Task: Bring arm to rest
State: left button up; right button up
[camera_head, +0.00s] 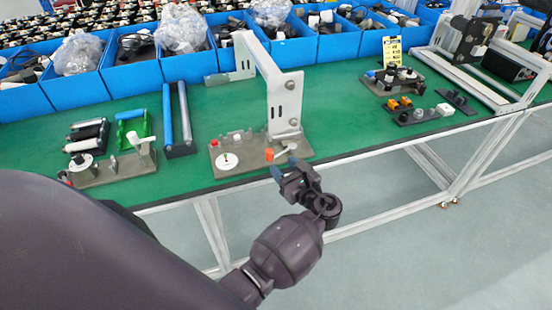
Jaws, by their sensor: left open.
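My left gripper (288,172) shows near the middle, at the front edge of the green-topped table (345,105). Its arm comes in from the lower left. The gripper is open, with nothing seen between its fingers. It appears in front of the metal fixture plate (235,169) that carries a white disc and an orange knob. I cannot tell whether it touches the table edge. My right gripper is not in view.
A grey bracket (284,105) stands upright on the fixture. Blue bins (187,67) line the back. A second fixture (101,173) sits at left, and small blocks (403,105) lie at right. Open floor (430,250) lies in front of the table.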

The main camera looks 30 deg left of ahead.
pick_arm(q)
jog(key=shift+v, duration=0.8)
